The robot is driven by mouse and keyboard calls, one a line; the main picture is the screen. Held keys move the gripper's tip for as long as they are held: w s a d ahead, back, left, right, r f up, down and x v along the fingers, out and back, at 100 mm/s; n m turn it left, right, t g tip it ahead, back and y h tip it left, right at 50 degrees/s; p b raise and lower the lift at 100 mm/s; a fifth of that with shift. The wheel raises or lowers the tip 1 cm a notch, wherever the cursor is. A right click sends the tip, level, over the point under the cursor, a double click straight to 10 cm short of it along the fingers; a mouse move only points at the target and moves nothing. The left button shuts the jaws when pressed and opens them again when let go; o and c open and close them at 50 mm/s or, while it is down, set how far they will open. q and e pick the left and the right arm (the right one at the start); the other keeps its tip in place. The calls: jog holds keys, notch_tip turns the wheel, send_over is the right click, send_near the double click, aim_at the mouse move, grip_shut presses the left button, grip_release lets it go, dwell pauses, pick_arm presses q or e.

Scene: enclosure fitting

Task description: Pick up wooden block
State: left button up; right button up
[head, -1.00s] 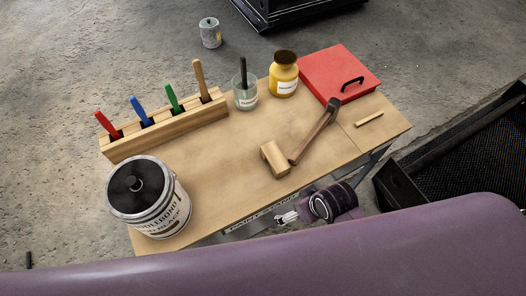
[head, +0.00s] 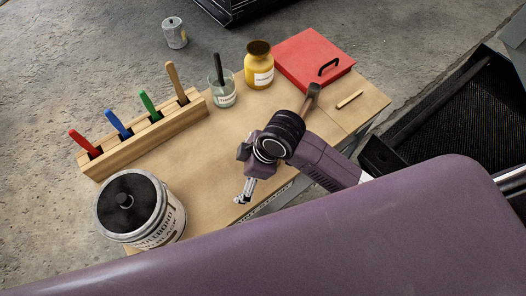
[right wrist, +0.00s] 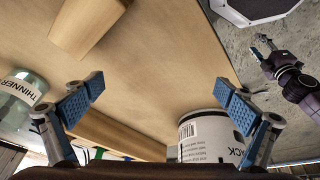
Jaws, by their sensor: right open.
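The wooden block is hidden behind my right wrist in the head view. In the right wrist view, a pale wooden piece (right wrist: 84,28) that looks like the block lies on the table at the upper left, beyond the fingertips and apart from them. My right gripper (head: 243,190) is over the table's front part. Its blue-padded fingers (right wrist: 160,98) are wide apart with nothing between them. My left gripper (right wrist: 262,45) shows small at the upper right of the right wrist view, over the floor; its opening is unclear.
On the table (head: 215,150) stand a paint can (head: 136,207), a tool rack (head: 150,137), a thinner jar (head: 222,92), a yellow jar (head: 259,66) and a red box (head: 312,58). A hammer (head: 313,94) is partly covered by my wrist. A thin wooden strip (head: 350,99) lies at the right.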

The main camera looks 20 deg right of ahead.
jog(key=w+n, duration=0.1)
jog(key=w+d+n+g+h, duration=0.1)
jog(key=n, duration=0.1)
jog(key=w+d+r+n, duration=0.1)
jog(key=n, duration=0.1)
jog(key=shift+w+d+h, duration=0.25)
jog(key=shift+w+h, duration=0.1)
jog(key=shift+h, duration=0.05)
jog(key=w+d+n, duration=0.1)
jog(key=d, duration=0.1)
jog(key=w+d+r+n+g+h, duration=0.1)
jog(key=d, duration=0.1)
jog(key=w+d+r+n, duration=0.1)
jog(key=d, duration=0.1)
jog(key=shift+h, duration=0.4)
jog(key=shift+d+f, duration=0.1)
jog(key=shift+d, duration=0.05)
jog(key=f, duration=0.5)
jog(key=f+p, duration=0.1)
jog(key=f, duration=0.1)
jog(key=shift+w+a+f, duration=0.1)
jog(key=shift+a+f, duration=0.15)
jog(key=shift+f, duration=0.05)
jog(key=shift+c, duration=0.6)
jog(key=c, duration=1.2)
jog(key=shift+r, duration=0.1)
